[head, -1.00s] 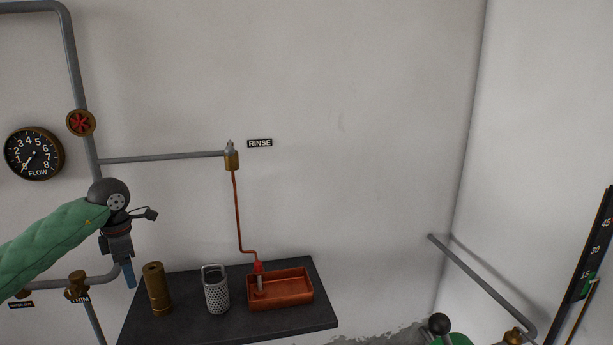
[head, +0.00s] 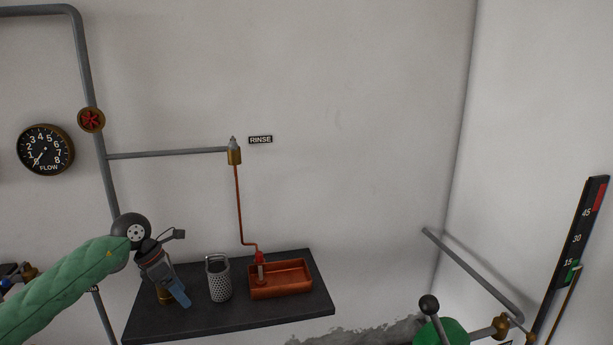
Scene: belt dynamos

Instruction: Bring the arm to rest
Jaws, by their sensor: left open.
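My left arm comes in from the left in a green sleeve. Its gripper (head: 180,294) points down over the left part of the dark shelf (head: 228,322), with blue fingers at its end. It is open, and I see nothing held in it. It hides most of a brass cylinder (head: 164,296) standing behind it; I cannot tell whether they touch. A perforated metal basket (head: 219,281) stands to the right of the gripper, apart from it.
A copper tray (head: 292,291) sits on the shelf under the red rinse pipe (head: 239,205). A flow gauge (head: 45,150) and a red valve wheel (head: 91,119) are at left. A wall rail (head: 470,268) and a black scale (head: 577,248) are at right.

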